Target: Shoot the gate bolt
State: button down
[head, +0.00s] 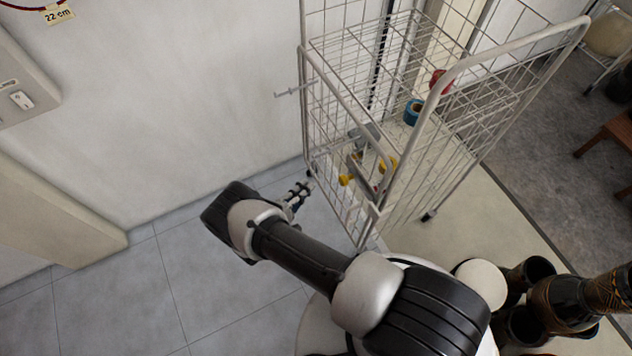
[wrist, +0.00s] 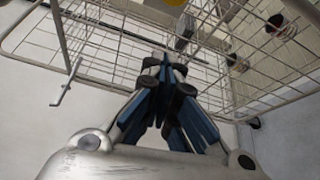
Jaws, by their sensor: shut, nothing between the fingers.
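A grey wire roll cage (head: 305,110) stands against the white wall, with a tall gate frame on its near side. A thin grey rod with a short cross-handle (head: 294,90) sticks out to the left of the cage's left post; it looks like the gate bolt. A similar rod shows at the left in the wrist view (wrist: 66,84). I cannot tell whether it is engaged. My gripper (head: 301,190) is shut and empty, low beside the cage's left front corner and below the rod. In the wrist view its dark fingers (wrist: 168,70) are together in front of the mesh, apart from the rod.
Inside the cage are a blue ring-shaped item (head: 413,112), a red item (head: 439,82) and yellow-and-grey items (head: 387,163). Dark goblet drums (head: 565,300) stand at the lower right. A pale panel (head: 22,95) is on the left wall. Tiled floor (head: 110,300) is clear at the left.

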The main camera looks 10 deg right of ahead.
jog(key=w+d+b, duration=0.1)
jog(key=w+d, duration=0.1)
jog(key=d, duration=0.6)
jog(key=shift+w+d, duration=0.15)
jog(key=shift+w, duration=0.15)
jog(key=shift+r, duration=0.1)
jog(key=s, duration=0.1)
jog(key=s+d, duration=0.1)
jog(key=s, duration=0.1)
jog(key=s+p, duration=0.1)
jog(key=s, duration=0.1)
jog(key=shift+s+d, duration=0.2)
jog(key=shift+d, duration=0.2)
